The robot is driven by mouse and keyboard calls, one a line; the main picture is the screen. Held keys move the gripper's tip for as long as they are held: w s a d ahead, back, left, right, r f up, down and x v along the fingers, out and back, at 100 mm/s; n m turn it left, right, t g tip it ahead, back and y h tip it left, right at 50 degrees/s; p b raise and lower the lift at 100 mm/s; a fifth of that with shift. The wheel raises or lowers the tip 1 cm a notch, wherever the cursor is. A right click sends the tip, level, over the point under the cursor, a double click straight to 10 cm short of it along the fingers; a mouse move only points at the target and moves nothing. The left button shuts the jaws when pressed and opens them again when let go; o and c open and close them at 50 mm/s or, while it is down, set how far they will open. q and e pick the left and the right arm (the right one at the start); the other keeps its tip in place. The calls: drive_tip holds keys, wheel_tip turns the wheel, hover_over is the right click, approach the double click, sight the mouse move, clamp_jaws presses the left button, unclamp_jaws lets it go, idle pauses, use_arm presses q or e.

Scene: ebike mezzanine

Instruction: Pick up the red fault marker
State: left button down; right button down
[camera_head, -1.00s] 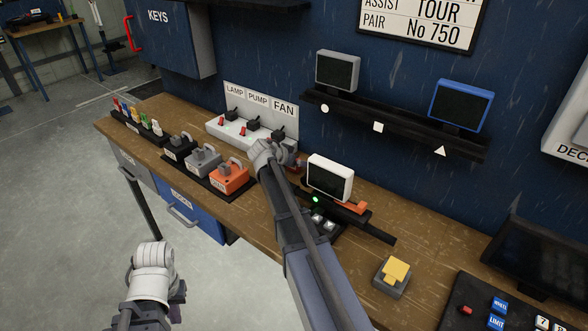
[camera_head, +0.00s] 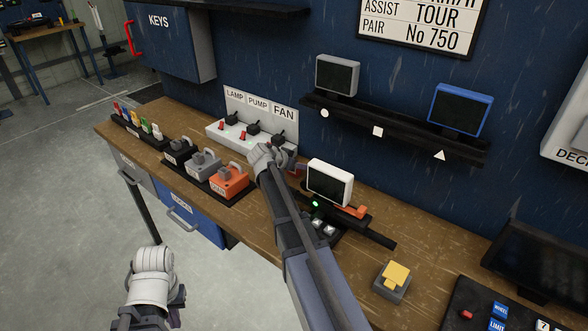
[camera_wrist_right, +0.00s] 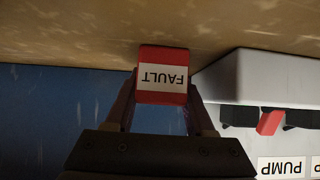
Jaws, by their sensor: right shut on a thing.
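The red fault marker (camera_wrist_right: 162,57), a small red block with a white FAULT label, shows upside down in the right wrist view. My right gripper (camera_wrist_right: 163,105) has a finger on each side of it and is shut on it. The marker is close to the wooden bench top; I cannot tell whether it touches it. In the head view my right wrist (camera_head: 268,160) is beside the switch panel and hides most of the marker and the fingers. My left gripper (camera_head: 176,298) hangs low at the left, over the floor in front of the bench; its fingers are not clear.
The LAMP, PUMP, FAN switch panel (camera_head: 240,133) stands just left of my right wrist. Padlocks (camera_head: 229,180) sit on a dark tray further left. A white-framed screen (camera_head: 330,183) stands to the right. A yellow-topped button box (camera_head: 392,280) is nearer the front.

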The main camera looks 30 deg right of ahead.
drive_tip(key=shift+r, duration=0.15)
wheel_tip(320, 180, up, 10)
drive_tip(key=p, duration=1)
